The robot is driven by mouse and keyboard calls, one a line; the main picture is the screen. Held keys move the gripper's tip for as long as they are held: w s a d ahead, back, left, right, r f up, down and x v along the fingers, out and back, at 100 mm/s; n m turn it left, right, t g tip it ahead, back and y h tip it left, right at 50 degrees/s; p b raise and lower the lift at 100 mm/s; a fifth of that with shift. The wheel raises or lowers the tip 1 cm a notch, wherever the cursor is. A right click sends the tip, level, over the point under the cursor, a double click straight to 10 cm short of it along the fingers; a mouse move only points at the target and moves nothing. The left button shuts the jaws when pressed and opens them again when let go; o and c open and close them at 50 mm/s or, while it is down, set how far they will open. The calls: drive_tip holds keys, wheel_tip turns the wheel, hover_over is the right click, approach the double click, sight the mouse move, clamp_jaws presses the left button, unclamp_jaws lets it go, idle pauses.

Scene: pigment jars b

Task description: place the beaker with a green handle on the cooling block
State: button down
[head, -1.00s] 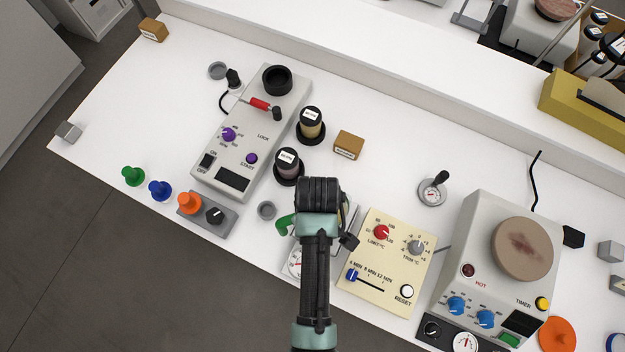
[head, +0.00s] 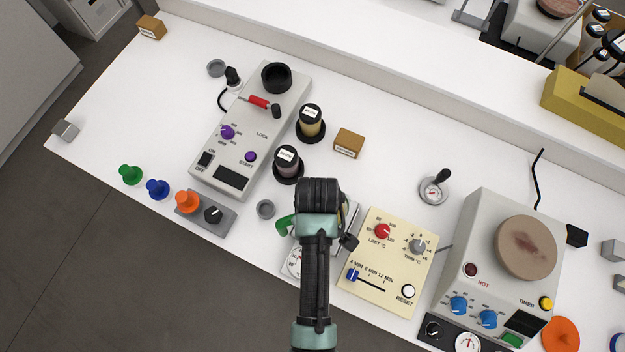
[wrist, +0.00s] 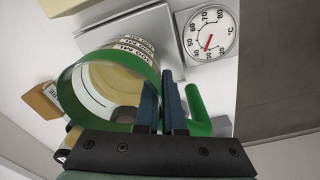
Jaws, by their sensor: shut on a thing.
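The beaker with a green handle (wrist: 110,85) is in the wrist view, tilted in that picture, with a green rim and printed bands. My gripper (wrist: 162,95) is shut on it at the wall beside the green handle (wrist: 203,110). In the head view my gripper (head: 318,192) hides most of the beaker; only its green handle (head: 284,226) shows at the left. The cooling block appears to be the grey metal plate with a dial (wrist: 207,35), behind the beaker in the wrist view. In the head view its plate (head: 352,222) is partly hidden under my arm. I cannot tell whether beaker and plate touch.
A grey device (head: 255,135) and two dark-capped jars (head: 288,163) stand to the left. A cream control panel (head: 388,262) is close on the right, with a hotplate device (head: 500,265) beyond. A small brown box (head: 348,142) lies behind.

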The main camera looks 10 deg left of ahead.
drive_tip(key=shift+f, duration=0.2)
drive_tip(key=c, duration=0.9)
unclamp_jaws()
drive_tip(key=shift+c, duration=0.2)
drive_tip(key=shift+r, duration=0.1)
drive_tip(key=r, duration=1.2)
drive_tip(key=shift+s+d+r, duration=0.2)
drive_tip(key=shift+s+r, duration=0.05)
drive_tip(key=shift+r, duration=0.15)
drive_tip(key=shift+w, duration=0.1)
